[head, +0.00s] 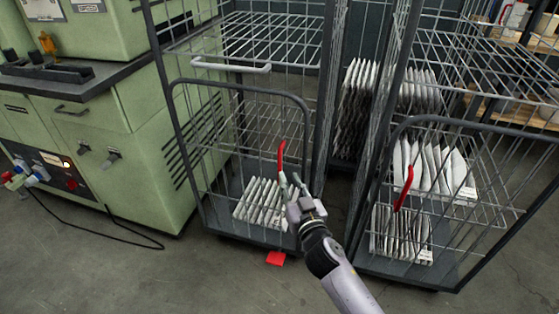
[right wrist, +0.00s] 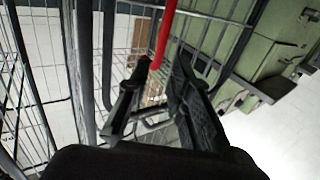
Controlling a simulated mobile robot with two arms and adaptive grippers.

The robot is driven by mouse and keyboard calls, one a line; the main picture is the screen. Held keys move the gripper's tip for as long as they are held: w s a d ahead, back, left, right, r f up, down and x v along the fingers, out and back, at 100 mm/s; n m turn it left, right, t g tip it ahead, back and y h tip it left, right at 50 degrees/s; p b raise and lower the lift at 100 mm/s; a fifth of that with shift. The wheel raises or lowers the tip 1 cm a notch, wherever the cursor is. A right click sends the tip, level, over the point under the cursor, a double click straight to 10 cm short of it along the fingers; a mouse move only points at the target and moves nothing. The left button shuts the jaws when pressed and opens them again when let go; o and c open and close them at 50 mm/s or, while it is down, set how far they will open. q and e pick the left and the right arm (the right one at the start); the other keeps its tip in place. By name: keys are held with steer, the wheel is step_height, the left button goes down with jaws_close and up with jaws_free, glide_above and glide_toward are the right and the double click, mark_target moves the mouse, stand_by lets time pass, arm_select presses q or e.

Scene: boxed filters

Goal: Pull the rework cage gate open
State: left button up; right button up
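The left wire cage (head: 325,100) has a lower mesh gate (head: 240,90) with a dark rounded frame, standing across its front and looking closed. A red handle (head: 281,158) rises at the gate's right side. My right gripper (head: 292,186) is at the handle's lower end, with its fingers apart. In the right wrist view the red handle (right wrist: 164,35) reaches down between the fingertips of the open gripper (right wrist: 160,68); I cannot tell whether they touch it. No rework label is readable. My left gripper is out of view.
A second cage (head: 380,130) with its own red handle (head: 404,187) stands to the right. White boxed filters (head: 262,203) stand in the left cage. A red card (head: 276,258) lies on the floor before it. A green machine (head: 150,150) stands close on the left.

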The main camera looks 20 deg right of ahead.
mark_target(280, 162)
steer(key=w, duration=0.9)
steer(key=shift+b, duration=0.3)
steer(key=shift+w, duration=0.3)
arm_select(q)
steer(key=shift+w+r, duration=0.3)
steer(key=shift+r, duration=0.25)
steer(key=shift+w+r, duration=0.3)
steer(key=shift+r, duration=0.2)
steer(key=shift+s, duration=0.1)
arm_select(e)
jaws_close()
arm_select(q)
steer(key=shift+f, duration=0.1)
